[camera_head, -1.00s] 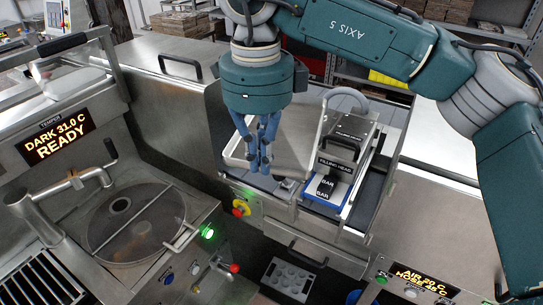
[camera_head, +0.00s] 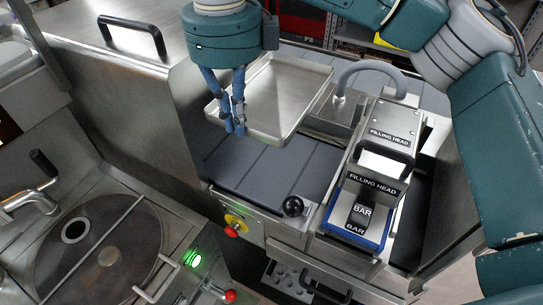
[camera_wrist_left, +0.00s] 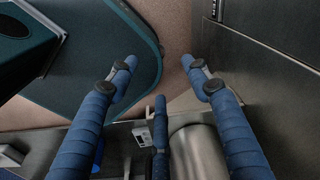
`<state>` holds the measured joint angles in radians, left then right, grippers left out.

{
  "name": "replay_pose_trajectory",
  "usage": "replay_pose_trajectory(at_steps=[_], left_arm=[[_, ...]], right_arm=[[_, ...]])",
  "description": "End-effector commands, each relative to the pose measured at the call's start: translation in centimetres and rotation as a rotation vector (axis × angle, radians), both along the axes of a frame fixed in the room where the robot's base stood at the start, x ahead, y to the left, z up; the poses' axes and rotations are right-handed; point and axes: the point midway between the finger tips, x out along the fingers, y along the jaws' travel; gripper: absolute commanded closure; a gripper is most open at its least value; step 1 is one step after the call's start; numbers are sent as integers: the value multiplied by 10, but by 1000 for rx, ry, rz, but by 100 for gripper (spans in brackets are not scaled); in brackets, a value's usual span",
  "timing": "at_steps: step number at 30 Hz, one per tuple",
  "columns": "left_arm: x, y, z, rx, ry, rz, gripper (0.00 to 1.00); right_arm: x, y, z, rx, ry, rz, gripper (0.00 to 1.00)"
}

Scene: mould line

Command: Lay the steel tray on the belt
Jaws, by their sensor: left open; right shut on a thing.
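The steel tray (camera_head: 285,95), shallow with a raised rim, shows in the head view above the dark segmented belt (camera_head: 270,172).
A steel cabinet with a black handle (camera_head: 132,36) rises on the left. A black knob (camera_head: 293,206) and red button (camera_head: 232,230) sit at the belt's front. The near belt is clear.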

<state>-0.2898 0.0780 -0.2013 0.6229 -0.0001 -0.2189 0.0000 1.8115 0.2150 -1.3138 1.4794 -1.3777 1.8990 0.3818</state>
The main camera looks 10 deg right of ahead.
Motion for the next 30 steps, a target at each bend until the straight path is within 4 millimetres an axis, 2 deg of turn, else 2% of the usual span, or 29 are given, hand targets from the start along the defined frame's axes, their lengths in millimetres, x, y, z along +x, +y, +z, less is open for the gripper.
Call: replay_pose_trajectory(at_steps=[1, 5, 8, 11, 21, 25, 30], left_arm=[[-2, 0, -11, 0, 2, 0, 51], [-8, 0, -15, 0, 10, 0, 51], [-15, 1, -8, 1, 20, 0, 51], [-20, 2, 2, 3, 27, 0, 51], [-14, 2, 36, 2, 19, 1, 51], [-10, 1, 42, 2, 13, 1, 51], [-8, 2, 45, 2, 10, 1, 51]], right_arm=[[0, 0, -9, 0, -3, 1, 100], [0, 0, -17, 0, -2, 1, 100], [-1, 0, -29, 0, 1, 2, 100], [-2, -1, -52, -2, 4, 4, 100], [-2, -1, -139, -1, 3, 2, 100], [-2, 0, -161, 1, 1, 2, 100], [-1, 0, -173, 0, -1, 1, 100]])
